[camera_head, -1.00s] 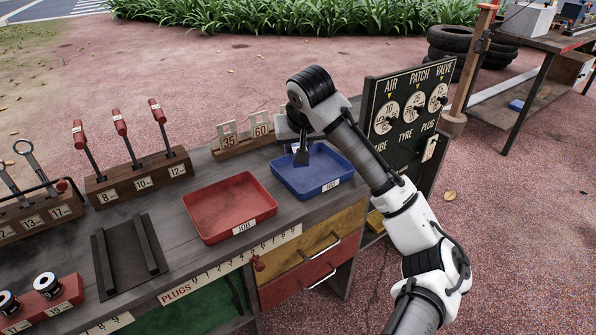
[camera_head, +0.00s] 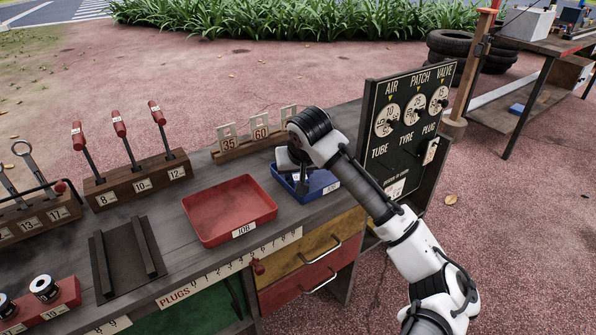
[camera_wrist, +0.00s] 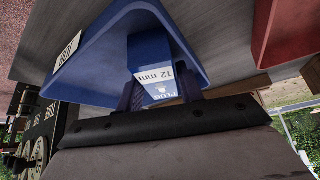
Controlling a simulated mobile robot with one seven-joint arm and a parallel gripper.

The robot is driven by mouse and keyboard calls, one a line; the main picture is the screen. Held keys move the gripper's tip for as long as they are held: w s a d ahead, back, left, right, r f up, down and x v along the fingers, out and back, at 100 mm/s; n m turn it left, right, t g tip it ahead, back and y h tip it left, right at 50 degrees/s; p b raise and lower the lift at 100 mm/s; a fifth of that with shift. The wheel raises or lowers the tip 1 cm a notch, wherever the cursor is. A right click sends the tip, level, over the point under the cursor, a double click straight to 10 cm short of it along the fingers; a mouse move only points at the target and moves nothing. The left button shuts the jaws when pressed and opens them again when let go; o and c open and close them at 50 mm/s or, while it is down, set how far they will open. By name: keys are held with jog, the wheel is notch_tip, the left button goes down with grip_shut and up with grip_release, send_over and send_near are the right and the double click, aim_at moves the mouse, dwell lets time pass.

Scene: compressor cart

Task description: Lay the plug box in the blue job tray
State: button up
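The blue job tray (camera_head: 326,184) sits on the bench top, right of the red tray, partly hidden behind my arm. My gripper (camera_head: 302,187) points down into it. In the wrist view, the blue plug box (camera_wrist: 152,52), with a white "12 mm" label and "PLUG" lettering, is between the two fingers of my gripper (camera_wrist: 160,92). The fingers appear to press on its sides. The box is over the floor of the blue tray (camera_wrist: 95,72), inside its walls; I cannot tell whether it touches the floor. The box is hidden in the head view.
A red job tray (camera_head: 230,210) lies just left. A wooden block with number cards 35 and 60 (camera_head: 245,143) stands behind. A black dial board (camera_head: 408,125) rises on the right, close to my arm. A rack of red-handled tools (camera_head: 140,180) stands left.

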jog(key=shift+r, duration=0.15)
jog(key=p+v, duration=0.1)
jog(key=v, duration=1.1)
